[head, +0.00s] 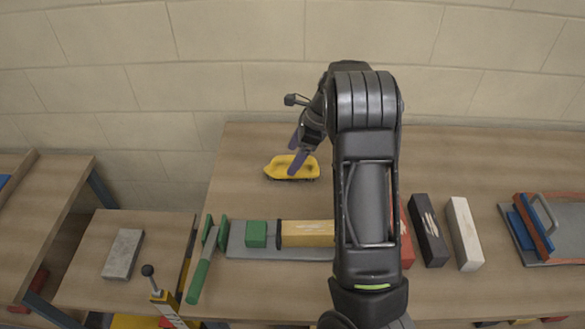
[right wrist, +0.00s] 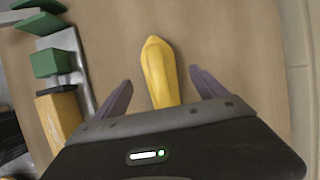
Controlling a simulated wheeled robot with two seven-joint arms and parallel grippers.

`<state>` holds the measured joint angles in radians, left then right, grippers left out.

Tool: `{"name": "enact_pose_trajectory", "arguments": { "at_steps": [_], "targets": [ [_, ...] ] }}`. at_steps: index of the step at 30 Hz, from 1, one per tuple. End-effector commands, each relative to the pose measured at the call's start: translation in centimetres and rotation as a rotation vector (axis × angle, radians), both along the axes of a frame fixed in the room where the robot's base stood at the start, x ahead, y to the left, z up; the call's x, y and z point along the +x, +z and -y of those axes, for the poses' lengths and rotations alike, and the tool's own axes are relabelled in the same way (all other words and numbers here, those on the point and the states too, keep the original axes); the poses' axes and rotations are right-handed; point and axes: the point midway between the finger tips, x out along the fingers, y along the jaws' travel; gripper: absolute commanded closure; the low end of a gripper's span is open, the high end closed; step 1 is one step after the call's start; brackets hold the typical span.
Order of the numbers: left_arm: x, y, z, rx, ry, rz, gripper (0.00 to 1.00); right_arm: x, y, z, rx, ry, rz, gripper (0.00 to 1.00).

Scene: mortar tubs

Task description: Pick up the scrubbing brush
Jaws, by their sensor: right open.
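The scrubbing brush (head: 280,168) is yellow and lies on the wooden table near its back edge, bristles down. In the right wrist view the brush (right wrist: 160,72) lies between the two purple fingers and points away from the palm. My right gripper (head: 296,160) is open at the brush, with a finger in front of it in the head view. In the right wrist view my right gripper (right wrist: 157,92) shows a gap on both sides of the brush. The near end of the brush is hidden by the gripper body. My left gripper is not in view.
Dark (head: 428,230) and white (head: 464,233) blocks lie right of my arm. The table around the brush is clear.

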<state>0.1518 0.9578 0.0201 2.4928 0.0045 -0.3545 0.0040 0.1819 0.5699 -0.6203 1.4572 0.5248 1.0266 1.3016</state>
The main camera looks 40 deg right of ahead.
Motion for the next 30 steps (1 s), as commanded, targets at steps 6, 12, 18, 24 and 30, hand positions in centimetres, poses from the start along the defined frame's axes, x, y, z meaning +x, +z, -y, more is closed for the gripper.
{"name": "enact_pose_trajectory", "arguments": {
  "at_steps": [6, 12, 18, 24, 30],
  "targets": [
    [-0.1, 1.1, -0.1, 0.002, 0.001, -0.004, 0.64, 0.4, -2.4, -0.8, 0.003, 0.0, -0.006, 0.18],
    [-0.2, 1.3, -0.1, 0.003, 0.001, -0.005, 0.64, 1.1, -4.5, -1.4, 0.002, -0.001, 0.0, 0.18],
    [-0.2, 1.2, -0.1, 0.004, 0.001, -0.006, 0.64, 1.1, -4.6, -1.4, 0.001, -0.001, 0.0, 0.18],
    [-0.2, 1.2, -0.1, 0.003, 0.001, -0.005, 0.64, 1.1, -4.6, -1.4, 0.001, -0.001, 0.0, 0.18],
    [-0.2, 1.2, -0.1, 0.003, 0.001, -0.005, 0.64, 1.1, -4.6, -1.4, 0.001, -0.001, 0.0, 0.18]
  ]
}}
